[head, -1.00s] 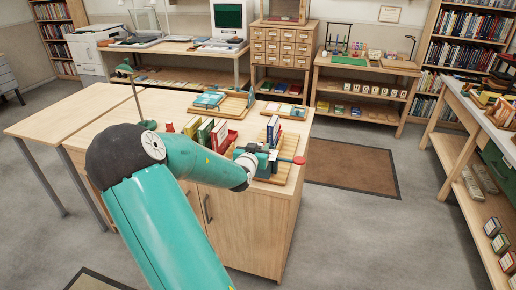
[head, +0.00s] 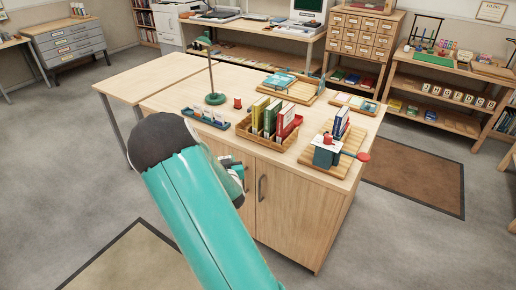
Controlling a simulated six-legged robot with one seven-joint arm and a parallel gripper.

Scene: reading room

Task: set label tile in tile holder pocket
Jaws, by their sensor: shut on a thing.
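My gripper (head: 236,172) shows only in part in the head view, low beside the front of the wooden cabinet and mostly behind my own arm. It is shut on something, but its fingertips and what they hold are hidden. I cannot make out a label tile. A low blue rack (head: 206,119) with small pieces in it lies on the left front of the cabinet top, above and left of my gripper. I cannot tell whether it is the tile holder, and no pocket is clear at this size.
On the cabinet top (head: 230,100) stand a green lamp (head: 214,98), a wooden book tray (head: 262,138), a slatted stand (head: 318,158) with a teal block (head: 326,154) and a red-ended bar, and a back tray (head: 292,90). A bare table (head: 150,77) adjoins at left.

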